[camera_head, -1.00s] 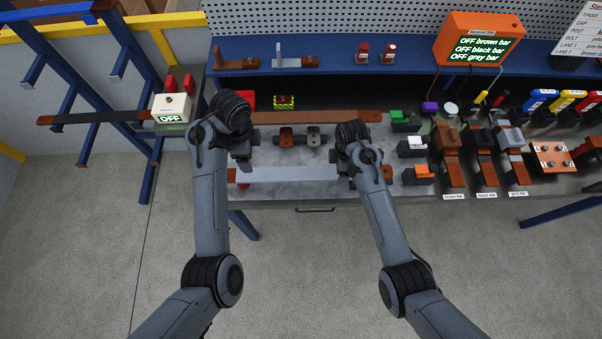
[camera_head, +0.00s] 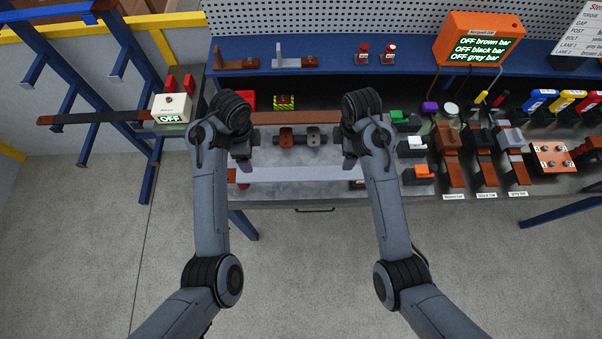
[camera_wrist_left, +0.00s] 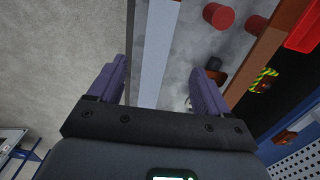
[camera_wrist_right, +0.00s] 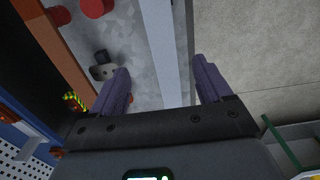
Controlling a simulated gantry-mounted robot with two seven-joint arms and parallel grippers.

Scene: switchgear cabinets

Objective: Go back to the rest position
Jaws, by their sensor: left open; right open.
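My left gripper (camera_wrist_left: 158,92) is open and empty above the bench, its two purple fingers apart over the grey bar in the left wrist view. My right gripper (camera_wrist_right: 163,88) is also open and empty, with the grey bar (camera_wrist_right: 160,50) below and between its fingers. In the head view both arms reach up to the bench, and their wrists hide most of the fingers. The grey bar (camera_head: 300,174) lies along the front of the bench between the two grippers. A brown bar (camera_head: 300,117) lies behind it.
Small clamp pieces (camera_head: 299,138) sit between the bars. Black stands with coloured blocks (camera_head: 413,147) and brown parts fill the bench's right side. An orange display box (camera_head: 478,42) stands on the blue shelf. A blue rack (camera_head: 75,75) is at the left. The floor in front is clear.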

